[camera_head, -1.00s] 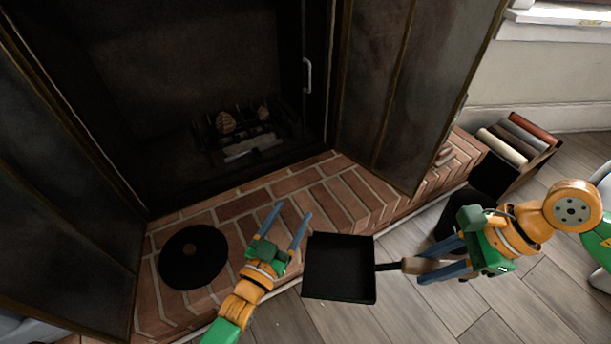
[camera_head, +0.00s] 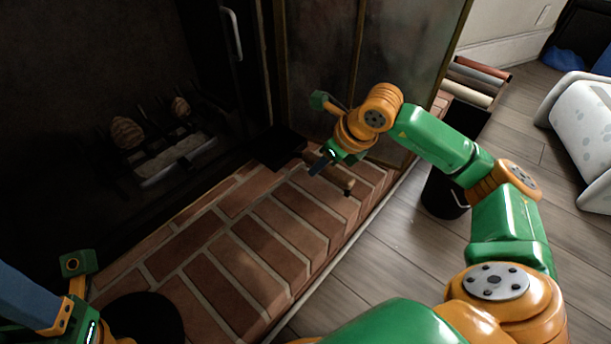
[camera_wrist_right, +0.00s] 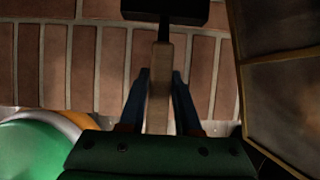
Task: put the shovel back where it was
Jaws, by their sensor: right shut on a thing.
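The shovel has a black pan (camera_head: 280,148), which is over the hearth's back edge by the firebox opening in the head view. Its wooden handle end (camera_head: 347,187) sticks out on the near side of my right gripper (camera_head: 322,163). In the right wrist view the wooden handle (camera_wrist_right: 159,88) lies between the two blue fingers, with the pan (camera_wrist_right: 166,12) beyond it at the top edge. The right gripper is shut on the handle. I cannot tell whether the pan touches the brick. My left gripper (camera_head: 38,300) is cut off at the lower left, its opening unclear.
The brick hearth (camera_head: 250,230) is mostly bare, with a black disc (camera_head: 145,322) at lower left. A fireplace door (camera_head: 325,70) stands close behind my right gripper. A black bucket (camera_head: 442,197) is on the floor beside the hearth, near my right arm. A box of rolls (camera_head: 468,92) stands behind.

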